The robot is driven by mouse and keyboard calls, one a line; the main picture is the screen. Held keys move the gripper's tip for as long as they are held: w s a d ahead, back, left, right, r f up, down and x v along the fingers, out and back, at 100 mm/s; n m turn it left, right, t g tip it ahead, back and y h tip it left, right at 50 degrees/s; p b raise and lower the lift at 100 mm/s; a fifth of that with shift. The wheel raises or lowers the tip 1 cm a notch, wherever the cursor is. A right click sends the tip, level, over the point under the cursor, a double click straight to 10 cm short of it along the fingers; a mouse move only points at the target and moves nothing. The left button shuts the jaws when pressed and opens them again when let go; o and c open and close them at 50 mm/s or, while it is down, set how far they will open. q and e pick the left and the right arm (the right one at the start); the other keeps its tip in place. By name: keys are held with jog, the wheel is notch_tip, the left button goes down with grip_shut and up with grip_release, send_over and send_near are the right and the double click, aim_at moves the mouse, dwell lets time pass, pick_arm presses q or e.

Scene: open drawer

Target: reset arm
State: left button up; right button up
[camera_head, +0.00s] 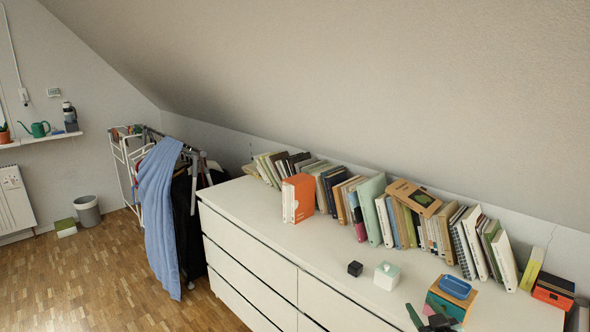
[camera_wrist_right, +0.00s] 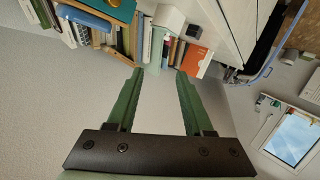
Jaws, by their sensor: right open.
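My right gripper (camera_head: 428,314) shows at the bottom edge of the head view, in front of the right part of the dresser top; most of its arm is out of frame. In the right wrist view its two green fingers (camera_wrist_right: 159,72) are spread apart with nothing between them. My left gripper is in neither view. The white dresser (camera_head: 240,205) stands along the sloped wall, and the drawer fronts in view look flush. The dresser's lower right part is cut off by the frame.
A row of books (camera_head: 375,209) lines the dresser's back, with an orange book (camera_head: 298,198) further forward. A black cube (camera_head: 355,268), a tissue box (camera_head: 387,275) and a blue container (camera_head: 455,287) stand near my right gripper. A clothes rack with a blue cloth (camera_head: 160,215) stands left.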

jog(key=s+a+f+g+y, duration=0.15)
jog(key=s+a+f, duration=0.25)
jog(key=s+f, duration=0.4)
jog(key=s+a+f+g, duration=0.2)
jog(key=s+a+f, duration=0.2)
jog(key=s+f, duration=0.45)
jog(key=s+a+f+g, duration=0.1)
jog(key=s+a, duration=0.1)
jog(key=s, duration=0.6)
jog(key=s+a+f+m+g+y, duration=0.1)
jog(key=s+a+f, duration=0.1)
jog(key=s, duration=0.7)
jog(key=shift+s+a, duration=0.25)
jog(key=shift+a, duration=0.35)
